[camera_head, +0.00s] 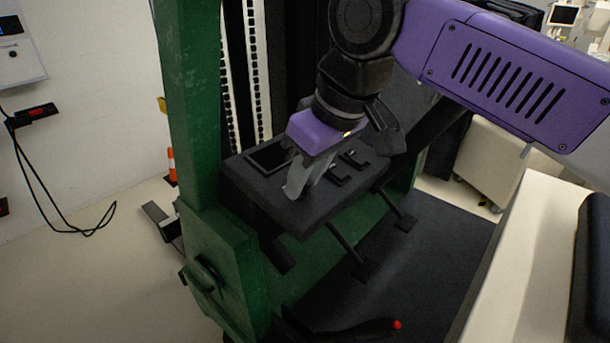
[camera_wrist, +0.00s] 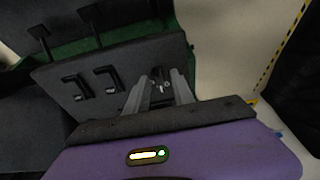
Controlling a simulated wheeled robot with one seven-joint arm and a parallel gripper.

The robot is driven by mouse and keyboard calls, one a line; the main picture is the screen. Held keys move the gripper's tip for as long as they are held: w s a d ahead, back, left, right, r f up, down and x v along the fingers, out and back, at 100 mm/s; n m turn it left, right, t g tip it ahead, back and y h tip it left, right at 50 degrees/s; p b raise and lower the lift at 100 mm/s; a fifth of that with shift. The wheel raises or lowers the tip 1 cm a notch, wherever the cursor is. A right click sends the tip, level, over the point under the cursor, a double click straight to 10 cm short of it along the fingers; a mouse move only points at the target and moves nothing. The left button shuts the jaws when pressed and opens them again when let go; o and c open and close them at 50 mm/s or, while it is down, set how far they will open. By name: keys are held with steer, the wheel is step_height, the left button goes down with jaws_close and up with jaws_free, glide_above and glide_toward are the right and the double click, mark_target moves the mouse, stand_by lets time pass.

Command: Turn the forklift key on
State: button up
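The forklift's dark dash panel (camera_head: 262,190) sits in the middle of the head view, inside a green frame. My gripper (camera_head: 301,188) points down at this panel, its grey fingers close to the panel top. In the wrist view my gripper (camera_wrist: 159,76) shows two fingers with a gap between them. A small metallic key (camera_wrist: 159,84) shows in that gap, with a finger on either side. No clear contact between fingers and key shows. In the head view the fingers hide the key. Its exact turn angle is too small to tell.
Two black handles (camera_wrist: 108,76) stand on the panel beside the fingers. A dark screen (camera_head: 268,156) is set in the panel. The green post (camera_head: 188,90) rises left of my gripper. Pedals (camera_head: 362,270) are below the panel. A red knob (camera_head: 397,325) shows at the bottom.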

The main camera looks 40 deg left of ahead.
steer(key=shift+f, duration=0.15)
jaws_close()
